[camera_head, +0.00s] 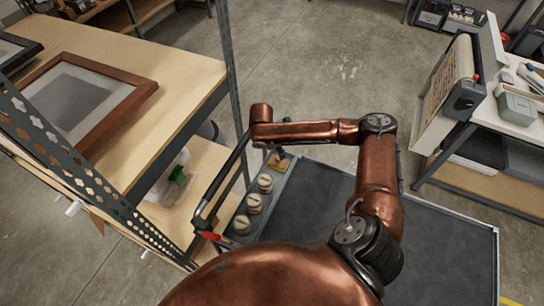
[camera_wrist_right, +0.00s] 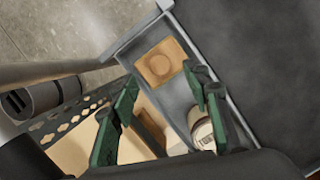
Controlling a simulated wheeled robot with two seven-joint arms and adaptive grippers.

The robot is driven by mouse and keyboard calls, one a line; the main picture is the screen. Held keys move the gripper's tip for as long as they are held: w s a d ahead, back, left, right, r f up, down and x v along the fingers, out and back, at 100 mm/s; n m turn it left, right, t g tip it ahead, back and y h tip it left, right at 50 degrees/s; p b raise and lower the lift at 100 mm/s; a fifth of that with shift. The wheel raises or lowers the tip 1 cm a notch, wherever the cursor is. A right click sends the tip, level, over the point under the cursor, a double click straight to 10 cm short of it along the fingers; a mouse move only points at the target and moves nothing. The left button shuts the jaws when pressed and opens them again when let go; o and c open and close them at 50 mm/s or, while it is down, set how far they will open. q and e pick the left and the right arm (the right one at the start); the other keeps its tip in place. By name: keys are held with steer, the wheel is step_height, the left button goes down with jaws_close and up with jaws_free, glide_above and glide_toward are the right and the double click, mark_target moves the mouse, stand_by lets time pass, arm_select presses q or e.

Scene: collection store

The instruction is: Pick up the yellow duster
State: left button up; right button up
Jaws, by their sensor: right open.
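I cannot make out a yellow duster in either view. My right gripper (camera_wrist_right: 160,80) shows in the right wrist view with its two green fingers spread apart and nothing between them. Beyond its fingertips, a tan square block with a round ring (camera_wrist_right: 160,62) lies in the grey side tray (camera_wrist_right: 128,48). In the head view my right arm reaches over the tray's far end, and its gripper is mostly hidden there. My left gripper is not in view.
Several round tins (camera_head: 254,203) stand in the tray beside the cart's dark top (camera_head: 440,245), which is clear. A shelf unit (camera_head: 190,75) with a framed picture (camera_head: 75,95) stands close on the left. A workbench (camera_head: 510,115) stands at right.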

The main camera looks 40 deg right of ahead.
mark_target(277, 157)
steer(key=shift+s+d+f, duration=0.25)
steer(key=shift+s+f, duration=0.2)
steer(key=shift+f, duration=0.3)
steer(key=f, duration=0.1)
steer(key=w+f, duration=0.1)
steer(key=shift+d+f, duration=0.25)
steer(key=shift+f, duration=0.05)
steer(key=x, duration=0.2)
steer(key=shift+d+f, duration=0.15)
steer(key=shift+f, duration=0.2)
steer(key=shift+w, duration=0.1)
steer(key=shift+c, duration=0.2)
steer(key=c, duration=1.1)
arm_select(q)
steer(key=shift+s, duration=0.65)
arm_select(e)
jaws_close()
